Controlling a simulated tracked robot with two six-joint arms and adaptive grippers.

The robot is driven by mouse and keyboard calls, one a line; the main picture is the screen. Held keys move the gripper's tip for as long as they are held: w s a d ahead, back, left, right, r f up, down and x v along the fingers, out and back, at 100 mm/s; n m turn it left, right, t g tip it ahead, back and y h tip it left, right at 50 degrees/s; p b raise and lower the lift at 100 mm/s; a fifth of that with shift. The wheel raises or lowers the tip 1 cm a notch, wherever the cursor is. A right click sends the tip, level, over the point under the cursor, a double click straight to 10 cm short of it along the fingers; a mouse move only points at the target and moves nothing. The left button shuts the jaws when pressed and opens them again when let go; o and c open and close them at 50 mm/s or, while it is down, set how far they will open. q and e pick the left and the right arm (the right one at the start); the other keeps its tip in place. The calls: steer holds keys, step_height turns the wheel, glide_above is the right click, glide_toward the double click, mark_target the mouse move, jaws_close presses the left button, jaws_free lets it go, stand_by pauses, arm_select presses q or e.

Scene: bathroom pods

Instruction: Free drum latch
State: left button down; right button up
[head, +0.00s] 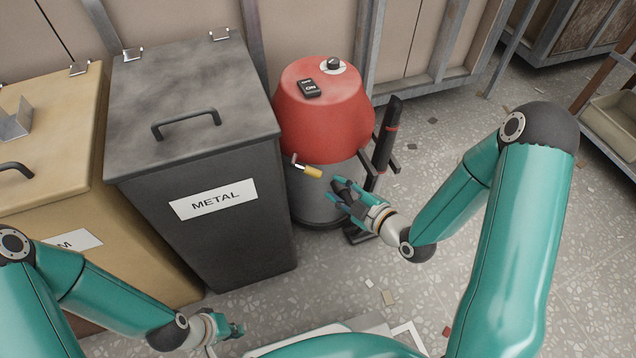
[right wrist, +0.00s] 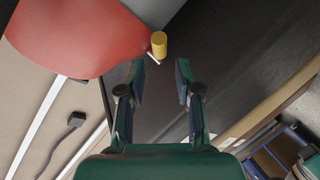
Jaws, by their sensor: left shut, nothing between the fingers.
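The drum (head: 325,110) is a vacuum-like canister with a red top and a grey lower body, standing right of the METAL bin. Its latch (head: 308,168) has a yellow grip on a metal rod at the seam. In the right wrist view the yellow latch grip (right wrist: 159,45) is ahead of the fingers, just beyond the tips. My right gripper (head: 340,190) is open beside the latch, a little to its right, with nothing between its fingers (right wrist: 160,75). My left gripper (head: 236,329) is shut and empty, low in front of the METAL bin.
The dark METAL bin (head: 237,245) stands left of the drum, with a tan bin (head: 60,100) beyond it. A black tube (head: 387,135) stands at the drum's right side. The speckled floor (head: 450,130) to the right is mostly clear apart from small scraps.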

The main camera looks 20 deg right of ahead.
mark_target(319, 176)
steer(key=b+x, duration=0.1)
steer(key=x, duration=0.7)
steer(key=shift+s, duration=0.1)
jaws_close()
